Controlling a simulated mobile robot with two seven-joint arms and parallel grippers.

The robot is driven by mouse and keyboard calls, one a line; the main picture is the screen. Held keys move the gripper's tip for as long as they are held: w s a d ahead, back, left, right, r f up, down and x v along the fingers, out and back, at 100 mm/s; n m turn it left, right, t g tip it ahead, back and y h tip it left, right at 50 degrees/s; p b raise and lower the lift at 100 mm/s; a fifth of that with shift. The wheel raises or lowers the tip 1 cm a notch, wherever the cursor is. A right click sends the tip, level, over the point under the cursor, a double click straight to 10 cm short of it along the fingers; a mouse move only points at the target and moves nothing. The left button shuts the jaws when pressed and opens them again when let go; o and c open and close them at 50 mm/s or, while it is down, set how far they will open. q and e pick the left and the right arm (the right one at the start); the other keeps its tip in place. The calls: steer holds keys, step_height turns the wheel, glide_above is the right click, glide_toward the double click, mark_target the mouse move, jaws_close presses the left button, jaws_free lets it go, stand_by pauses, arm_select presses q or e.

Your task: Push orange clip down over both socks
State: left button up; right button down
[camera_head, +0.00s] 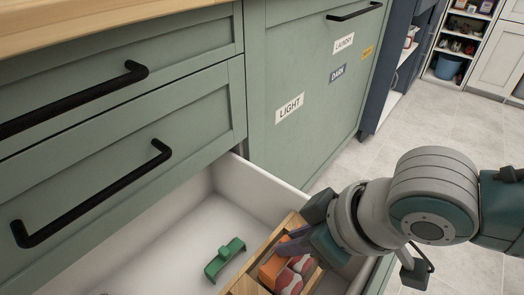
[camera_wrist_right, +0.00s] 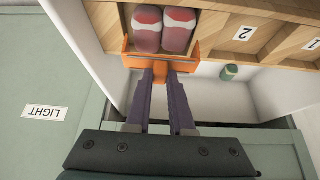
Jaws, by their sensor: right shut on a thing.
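The orange clip (camera_wrist_right: 152,62) lies across the near ends of two rolled red-and-grey socks, the left sock (camera_wrist_right: 147,32) and the right sock (camera_wrist_right: 180,32), which sit side by side. Its raised ends stand at the outer sides of the pair. My right gripper (camera_wrist_right: 161,76) is shut on the clip's near side. In the head view the clip (camera_head: 270,271) and the socks (camera_head: 289,283) are in a wooden organizer (camera_head: 246,286), partly hidden by my gripper (camera_head: 296,244). How far down the clip sits is unclear. My left gripper is out of view.
The organizer stands in an open white drawer (camera_head: 182,240). A green clip (camera_head: 225,260) lies on the drawer floor to its left. Neighbouring compartments carry the numbers 2 (camera_wrist_right: 243,33) and 1 (camera_wrist_right: 313,44). A green cabinet front (camera_head: 300,75) with a LIGHT label rises behind the drawer.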

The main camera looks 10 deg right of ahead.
steer(key=shift+w+f, duration=0.1)
steer(key=shift+f, duration=0.4)
stand_by(0.5)
steer(key=shift+f+b, duration=0.3)
steer(key=shift+b, duration=0.1)
stand_by(0.3)
steer(key=shift+f, duration=0.3)
stand_by(0.6)
steer(key=shift+f+b, duration=0.45)
steer(key=shift+f, duration=0.1)
steer(key=shift+f, duration=0.15)
steer(key=shift+d+f, duration=0.1)
steer(key=shift+f, duration=0.15)
stand_by(0.8)
steer(key=c, duration=0.7)
jaws_free()
steer(key=shift+o, duration=0.2)
